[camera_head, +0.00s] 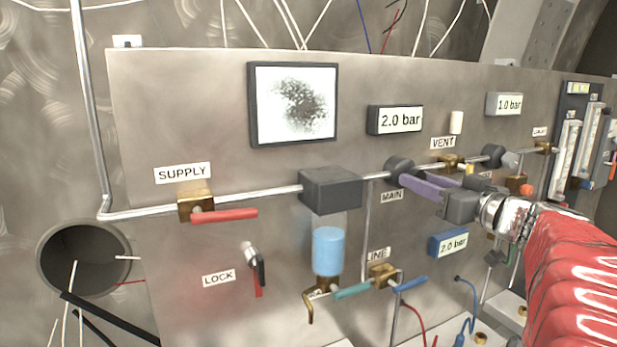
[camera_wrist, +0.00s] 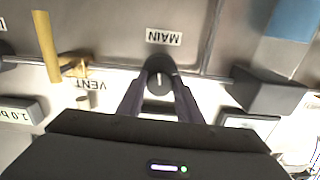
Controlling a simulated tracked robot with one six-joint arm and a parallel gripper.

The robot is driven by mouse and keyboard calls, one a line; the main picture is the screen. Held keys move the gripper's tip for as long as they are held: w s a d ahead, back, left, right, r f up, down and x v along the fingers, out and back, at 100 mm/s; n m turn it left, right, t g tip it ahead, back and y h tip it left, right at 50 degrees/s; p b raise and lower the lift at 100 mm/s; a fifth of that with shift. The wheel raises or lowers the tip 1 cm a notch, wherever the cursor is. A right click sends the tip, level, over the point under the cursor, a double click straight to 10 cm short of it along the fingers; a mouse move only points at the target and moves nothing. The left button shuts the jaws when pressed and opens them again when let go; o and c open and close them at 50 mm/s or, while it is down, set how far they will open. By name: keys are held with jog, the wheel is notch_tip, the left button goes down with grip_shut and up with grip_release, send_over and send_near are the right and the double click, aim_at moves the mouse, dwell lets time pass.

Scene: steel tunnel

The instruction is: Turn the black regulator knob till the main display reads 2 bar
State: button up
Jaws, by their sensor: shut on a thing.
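The black regulator knob (camera_head: 399,165) sits on the pipe above the MAIN label (camera_head: 391,196). My gripper (camera_head: 405,178) is shut on it, with its purple-grey fingers reaching in from the right. In the wrist view the knob (camera_wrist: 159,78) lies between the two fingertips (camera_wrist: 158,90), and its pale pointer mark shows. The main display (camera_head: 396,119), above the knob, reads 2.0 bar. Part of the knob is hidden behind the fingers in the head view.
A blue-framed display (camera_head: 448,243) below reads 2.0 bar, and a grey one (camera_head: 504,104) at upper right reads 1.0 bar. The red-handled SUPPLY valve (camera_head: 196,206) is at left. The VENT valve (camera_head: 450,163) and a second black knob (camera_head: 493,156) are close to my gripper.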

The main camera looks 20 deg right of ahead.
dwell(0.3)
jog(key=o, duration=1)
jog(key=shift+o, duration=0.2)
jog(key=shift+s, duration=0.1)
jog(key=s, duration=1.3)
jog(key=shift+s+d, duration=0.2)
jog(key=shift+s, duration=0.15)
